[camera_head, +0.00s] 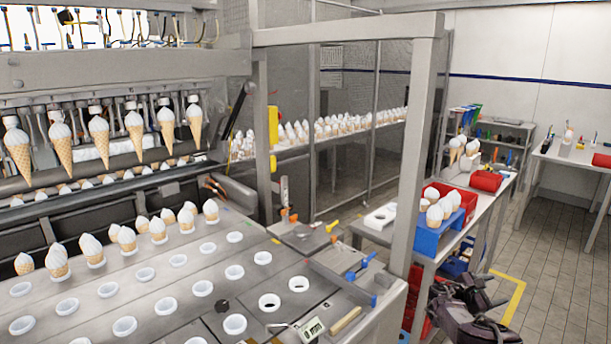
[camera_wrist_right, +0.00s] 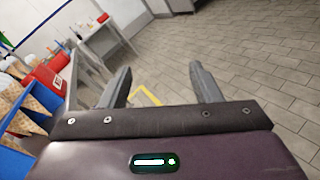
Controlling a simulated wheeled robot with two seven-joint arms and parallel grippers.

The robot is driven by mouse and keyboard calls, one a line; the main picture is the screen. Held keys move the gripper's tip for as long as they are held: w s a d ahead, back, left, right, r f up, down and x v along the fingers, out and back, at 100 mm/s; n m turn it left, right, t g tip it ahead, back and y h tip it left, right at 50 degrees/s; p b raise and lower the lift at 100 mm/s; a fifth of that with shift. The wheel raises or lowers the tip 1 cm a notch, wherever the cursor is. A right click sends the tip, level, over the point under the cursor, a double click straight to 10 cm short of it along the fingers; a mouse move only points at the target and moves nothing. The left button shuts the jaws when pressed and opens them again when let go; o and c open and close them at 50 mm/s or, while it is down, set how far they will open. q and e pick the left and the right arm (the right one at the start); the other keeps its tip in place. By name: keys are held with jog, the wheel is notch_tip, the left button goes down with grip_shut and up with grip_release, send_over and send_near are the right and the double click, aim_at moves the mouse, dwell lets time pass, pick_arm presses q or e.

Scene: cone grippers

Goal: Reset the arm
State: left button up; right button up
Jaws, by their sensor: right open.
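My right gripper (camera_head: 466,294) is low at the right of the head view, beside the side table and over the tiled floor. In the right wrist view its two fingers (camera_wrist_right: 160,80) stand apart with nothing between them, only floor behind. My left gripper is not in view. Ice cream cones hang in a row from the machine (camera_head: 98,130), and more stand in the tray holes of the conveyor (camera_head: 120,285).
A blue box (camera_head: 428,240) and a red box (camera_head: 466,200) with cones stand on the side table, close to my right gripper. They show at the left of the right wrist view. A grey post (camera_head: 412,150) rises beside the table. Tiled floor (camera_head: 560,290) lies open at the right.

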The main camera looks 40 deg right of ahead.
jog(key=s+a+f+m+t+y, duration=0.1)
jog(key=s+a+f+t+y, duration=0.15)
jog(key=f, duration=0.45)
jog(key=s+a+f+t+y, duration=0.2)
jog(key=s+f+t, duration=0.2)
jog(key=f, duration=0.3)
jog(key=s+a+f+m+t+y, duration=0.1)
jog(key=s+a+f+t+y, duration=0.15)
jog(key=f, duration=0.45)
jog(key=s+a+f+y, duration=0.1)
jog(key=s+a+f, duration=0.2)
jog(key=a+f, duration=0.7)
jog(key=s+a+f+m+y, duration=0.1)
jog(key=a+f, duration=0.4)
jog(key=a, duration=0.3)
jog(key=s+a+f+m+g+y, duration=0.15)
jog(key=a+f, duration=0.25)
jog(key=a, duration=0.5)
jog(key=s+a+f+t+y, duration=0.1)
jog(key=s+a+f+y, duration=0.1)
jog(key=a+f, duration=0.45)
jog(key=a+f+m+y, duration=0.1)
jog(key=a+y, duration=0.1)
jog(key=a, duration=2.3)
jog(key=shift+s+a+f+g+y, duration=0.15)
jog(key=shift+s+f+g+y, duration=0.2)
jog(key=shift+f, duration=0.05)
